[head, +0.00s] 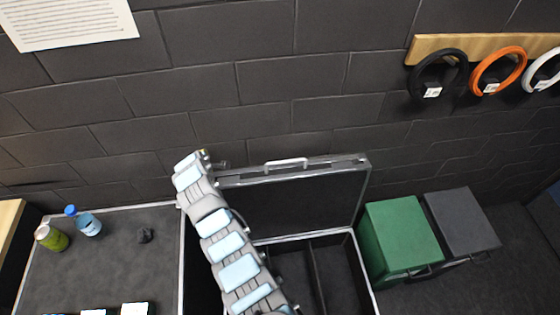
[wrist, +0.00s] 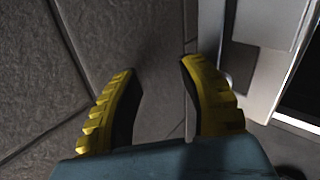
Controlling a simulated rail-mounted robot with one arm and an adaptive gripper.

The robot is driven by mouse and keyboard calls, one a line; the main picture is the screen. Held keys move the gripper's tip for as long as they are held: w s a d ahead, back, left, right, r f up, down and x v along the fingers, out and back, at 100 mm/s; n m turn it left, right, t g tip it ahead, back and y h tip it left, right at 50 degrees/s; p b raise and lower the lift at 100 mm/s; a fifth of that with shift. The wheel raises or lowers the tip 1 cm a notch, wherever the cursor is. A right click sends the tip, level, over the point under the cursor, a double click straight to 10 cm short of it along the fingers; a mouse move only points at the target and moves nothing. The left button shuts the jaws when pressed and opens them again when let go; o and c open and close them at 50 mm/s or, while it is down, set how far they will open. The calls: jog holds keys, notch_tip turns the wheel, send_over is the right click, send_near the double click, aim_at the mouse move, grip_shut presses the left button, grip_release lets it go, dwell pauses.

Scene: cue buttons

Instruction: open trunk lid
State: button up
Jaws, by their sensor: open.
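The trunk lid (head: 295,205) stands raised, close to upright, near the brick wall, with a light handle (head: 286,163) on its top edge. The trunk (head: 305,238) below is open and shows a dark inside with a divider. My arm crosses in front of its left part. My gripper (head: 204,155) is up by the lid's top left corner. In the wrist view my gripper (wrist: 158,70) shows two spread yellow fingers with nothing between them. A pale metallic edge (wrist: 265,50), probably the lid's, lies right of the fingers; contact cannot be told.
A green box (head: 402,238) and a dark grey box (head: 462,222) stand right of the trunk. A grey table (head: 100,265) at left holds a green can (head: 51,238), a bottle (head: 88,224) and a dark lump (head: 145,235). Rings hang from a wooden rail (head: 425,46) on the wall.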

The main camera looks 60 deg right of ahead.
jog(key=s+d+g, duration=0.2)
jog(key=s+d, duration=0.1)
jog(key=s, duration=0.1)
notch_tip(320, 180, up, 17)
jog(key=m+g+y+p, duration=0.1)
jog(key=m+g+y, duration=0.15)
jog(key=g, duration=0.35)
send_over(283, 161)
jog(key=w+a, duration=0.5)
jog(key=shift+n+y, duration=0.25)
jog(key=shift+y, duration=0.2)
jog(key=p+x, duration=0.2)
jog(key=x, duration=1.1)
jog(key=shift+s+d+f, duration=0.25)
jog(key=shift+x, duration=1.3)
jog(key=shift+d, duration=0.1)
grip_shut()
